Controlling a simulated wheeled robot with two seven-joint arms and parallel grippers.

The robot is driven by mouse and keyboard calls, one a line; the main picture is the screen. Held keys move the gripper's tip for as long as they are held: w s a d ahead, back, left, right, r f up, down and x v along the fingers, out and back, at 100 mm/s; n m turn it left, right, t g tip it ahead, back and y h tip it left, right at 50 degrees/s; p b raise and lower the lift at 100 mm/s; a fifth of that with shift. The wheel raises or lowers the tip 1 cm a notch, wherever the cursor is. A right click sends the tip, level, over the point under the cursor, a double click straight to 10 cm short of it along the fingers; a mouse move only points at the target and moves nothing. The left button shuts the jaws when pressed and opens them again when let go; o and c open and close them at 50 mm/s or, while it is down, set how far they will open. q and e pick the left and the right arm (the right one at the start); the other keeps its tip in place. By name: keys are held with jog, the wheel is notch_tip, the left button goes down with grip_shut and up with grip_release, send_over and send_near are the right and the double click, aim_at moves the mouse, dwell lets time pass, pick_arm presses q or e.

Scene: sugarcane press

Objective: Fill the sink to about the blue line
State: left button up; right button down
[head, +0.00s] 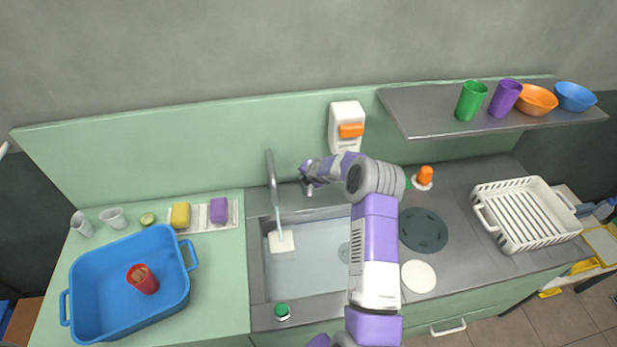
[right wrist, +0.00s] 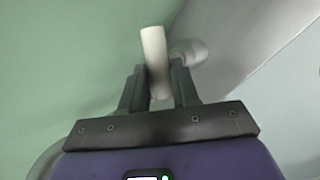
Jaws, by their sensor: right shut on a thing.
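A whitish square piece (head: 281,241) lies below the stream. My right gripper (head: 308,180) is behind the sink, right of the tap. In the right wrist view it (right wrist: 160,88) is shut on a pale cylindrical handle (right wrist: 154,60). I cannot make out a blue line or the water level. My left gripper is out of view.
A blue tub (head: 90,300) holding a red cup (head: 142,279) stands at left. Yellow and purple sponges (head: 219,210) lie behind it. A white dish rack (head: 535,235) is at right. A shelf (head: 430,120) with cups and bowls hangs above. My right arm spans the sink's right side.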

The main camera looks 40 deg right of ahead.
jog(key=shift+w+a+m+g+h+b, duration=0.15)
jog(key=shift+m+h+b, duration=0.3)
jog(key=shift+b, duration=0.95)
jog(key=shift+w+a+m+g+h+b, duration=0.1)
jog(key=shift+m+g+h+b, duration=0.15)
jog(key=shift+m+b, duration=0.85)
jog(key=shift+w+a+m+g+h+b, duration=0.1)
jog(key=shift+w+m+g+h+b, duration=0.15)
jog(key=shift+b, duration=1.5)
jog(key=shift+a+m+g+h+b, duration=0.1)
jog(key=shift+m+g+h+b, duration=0.35)
jog(key=shift+m+b, duration=0.45)
jog(key=shift+w+r+m+g+h+b, duration=0.2)
jog(key=shift+m+g+h+b, duration=0.35)
jog(key=shift+m, duration=0.45)
jog(key=c, duration=1.2)
grip_release()
jog(key=shift+c, duration=0.2)
jog(key=o, duration=0.4)
jog(key=shift+f, duration=0.1)
jog(key=shift+c, duration=0.2)
jog(key=v, duration=0.7)
jog(key=shift+a+r+p, duration=0.15)
jog(key=shift+r+p, duration=0.1)
jog(key=shift+p, duration=0.2)
